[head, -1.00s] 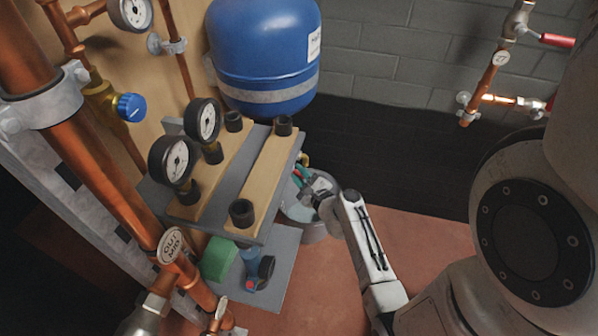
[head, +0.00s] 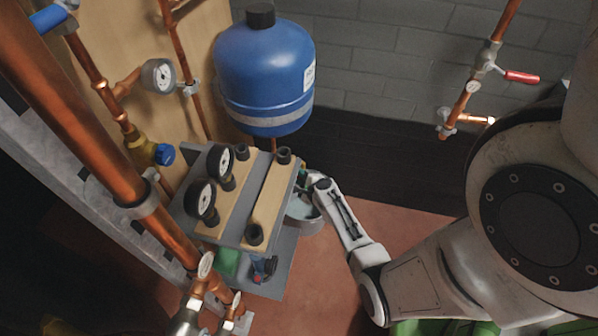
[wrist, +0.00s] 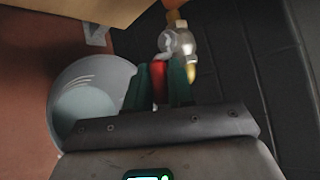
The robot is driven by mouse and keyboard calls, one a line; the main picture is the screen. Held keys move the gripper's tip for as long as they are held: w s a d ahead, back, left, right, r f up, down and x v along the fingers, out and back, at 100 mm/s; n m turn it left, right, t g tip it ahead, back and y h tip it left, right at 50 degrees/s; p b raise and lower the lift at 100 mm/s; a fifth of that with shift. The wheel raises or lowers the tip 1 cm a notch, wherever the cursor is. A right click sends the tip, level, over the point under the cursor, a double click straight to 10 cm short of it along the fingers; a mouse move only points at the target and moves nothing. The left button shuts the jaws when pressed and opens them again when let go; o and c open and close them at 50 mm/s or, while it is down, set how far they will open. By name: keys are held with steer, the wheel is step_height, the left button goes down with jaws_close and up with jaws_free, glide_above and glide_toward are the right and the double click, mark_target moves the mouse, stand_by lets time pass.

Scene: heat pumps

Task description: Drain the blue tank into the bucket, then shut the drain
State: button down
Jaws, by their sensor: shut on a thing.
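The blue tank (head: 265,75) with a grey band hangs by the block wall in the head view. In the wrist view, my gripper (wrist: 160,82) is shut with its green fingers on either side of a red handle (wrist: 158,78). The handle sits beside a pale metal drain valve (wrist: 178,42) with a brass end. The grey bucket (wrist: 62,88) is just left of my fingers, with a pale, smooth area inside; I cannot tell whether it is water.
The rack with wooden bars (head: 268,205) and two gauges (head: 220,165) stands left of my arm. Copper pipes (head: 130,175) run at the left. A red-handled valve (head: 522,77) is on the right wall. Reddish floor (head: 400,222) is open right of the bucket.

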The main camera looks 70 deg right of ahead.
stand_by(0.3)
steer(key=c, duration=1.1)
jaws_free()
steer(key=p+v, duration=0.3)
steer(key=v, duration=0.7)
steer(key=shift+s+a+r, duration=0.2)
steer(key=shift+s+a, duration=0.05)
steer(key=shift+a, duration=0.05)
